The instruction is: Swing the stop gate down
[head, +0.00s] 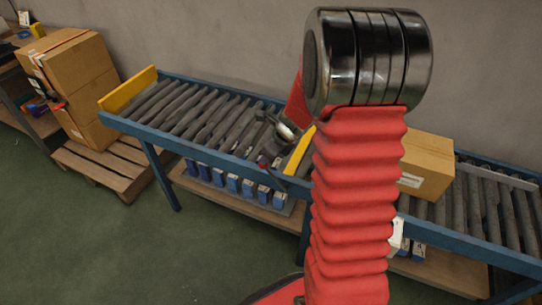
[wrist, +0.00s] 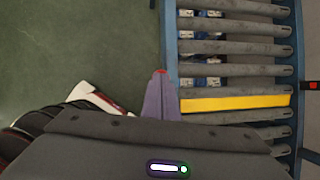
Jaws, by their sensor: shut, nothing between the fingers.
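The stop gate appears to be the yellow bar (head: 299,152) lying crosswise on the conveyor, partly hidden behind my red arm in the head view. In the wrist view the yellow bar (wrist: 235,103) spans the rollers from rail to rail. My gripper (head: 264,164) is at the near blue rail, just left of the bar. In the wrist view its fingertips (wrist: 160,74) are together and empty, by the rail and beside the bar's left end. Whether they touch the rail or the bar, I cannot tell.
The roller conveyor (head: 190,118) has a blue frame and a yellow end plate (head: 127,90) at its left end. A cardboard box (head: 428,165) sits on the rollers right of my arm. Blue cartons line a lower shelf. Stacked boxes (head: 78,70) stand on a pallet at left.

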